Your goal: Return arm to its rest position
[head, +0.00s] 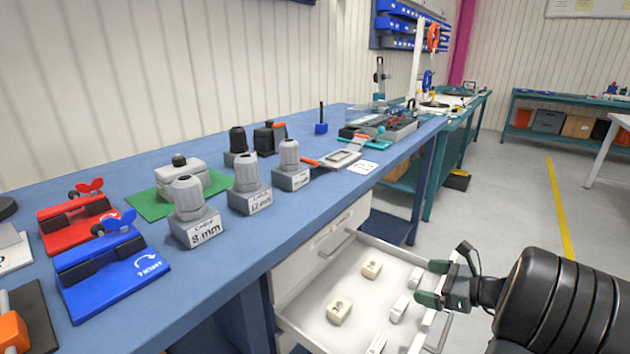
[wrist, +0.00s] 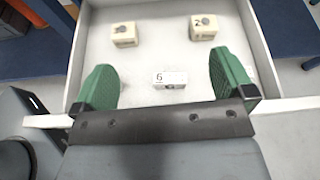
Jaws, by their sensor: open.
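My gripper (head: 432,283) is at the lower right of the head view, over the right side of an open white drawer (head: 292,318). Its two green fingers stand apart with nothing between them in the head view. In the wrist view my gripper (wrist: 166,84) is open above the drawer. A white block marked 6 (wrist: 170,79) lies on the drawer floor between the fingers as seen from above, and I cannot tell the height gap. My dark arm extends off the right edge of the head view.
The drawer holds cream blocks (head: 340,310) and white blocks. The blue workbench (head: 290,228) carries grey cable gland fittings (head: 193,212), a red fixture (head: 78,222) and a blue fixture (head: 108,270). Free grey floor (head: 510,200) lies right of the bench.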

